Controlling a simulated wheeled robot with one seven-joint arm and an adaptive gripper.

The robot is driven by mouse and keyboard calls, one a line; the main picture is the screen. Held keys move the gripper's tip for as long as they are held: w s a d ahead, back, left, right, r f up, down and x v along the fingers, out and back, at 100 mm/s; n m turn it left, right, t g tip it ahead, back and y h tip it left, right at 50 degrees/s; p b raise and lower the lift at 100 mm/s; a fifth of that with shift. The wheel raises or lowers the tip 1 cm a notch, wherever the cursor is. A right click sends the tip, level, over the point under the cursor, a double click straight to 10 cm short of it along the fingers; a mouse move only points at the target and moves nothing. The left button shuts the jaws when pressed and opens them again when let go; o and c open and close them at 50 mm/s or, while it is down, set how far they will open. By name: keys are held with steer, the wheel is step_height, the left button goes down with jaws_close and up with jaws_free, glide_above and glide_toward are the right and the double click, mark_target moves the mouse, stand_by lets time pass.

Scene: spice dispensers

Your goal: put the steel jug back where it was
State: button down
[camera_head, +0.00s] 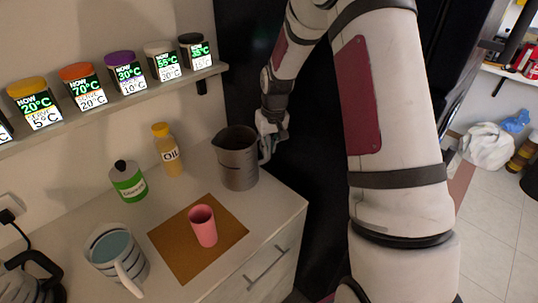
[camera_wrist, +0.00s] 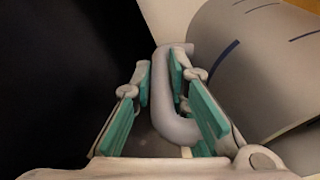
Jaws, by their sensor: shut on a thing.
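The steel jug (camera_head: 237,160) is a grey-brown cylinder with a spout, upright at the back right corner of the white counter. In the head view it appears to stand on the counter; I cannot tell whether its base touches. My gripper (camera_head: 268,138) is at its right side, shut on its handle. In the wrist view the grey handle (camera_wrist: 165,100) runs between the green finger pads of my gripper (camera_wrist: 172,95), and the jug's wall (camera_wrist: 255,65) with dark blue marks fills the right. My gripper hides part of the handle.
A pink cup (camera_head: 203,226) stands on a brown mat (camera_head: 170,240) in front of the jug. An oil bottle (camera_head: 167,150), a green-labelled bottle (camera_head: 127,182) and a striped mug (camera_head: 118,255) stand to the left. A shelf (camera_head: 120,101) with several spice jars runs above.

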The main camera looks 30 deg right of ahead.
steer(key=shift+s+f, duration=0.15)
steer(key=shift+f, duration=1.45)
steer(key=c, duration=1.6)
jaws_free()
steer(key=shift+o, duration=0.2)
steer(key=s+a+r, duration=0.2)
steer(key=s+r, duration=0.2)
steer(key=r, duration=0.6)
steer(key=s+a+r, duration=0.2)
steer(key=s+r, duration=0.2)
steer(key=r, duration=0.7)
steer(key=s+a+r+t, duration=0.1)
steer(key=s+a+r, duration=0.1)
steer(key=s, duration=0.5)
steer(key=s+a+r+t, duration=0.1)
steer(key=s+a+r, duration=0.1)
steer(key=s, duration=0.6)
steer(key=s+a+r+t, duration=0.1)
steer(key=s+a+r, duration=0.2)
steer(key=s, duration=0.4)
steer(key=shift+s+r+n+t+b, duration=0.2)
steer(key=shift+s+n+t+b, duration=0.1)
steer(key=shift+n+b, duration=0.15)
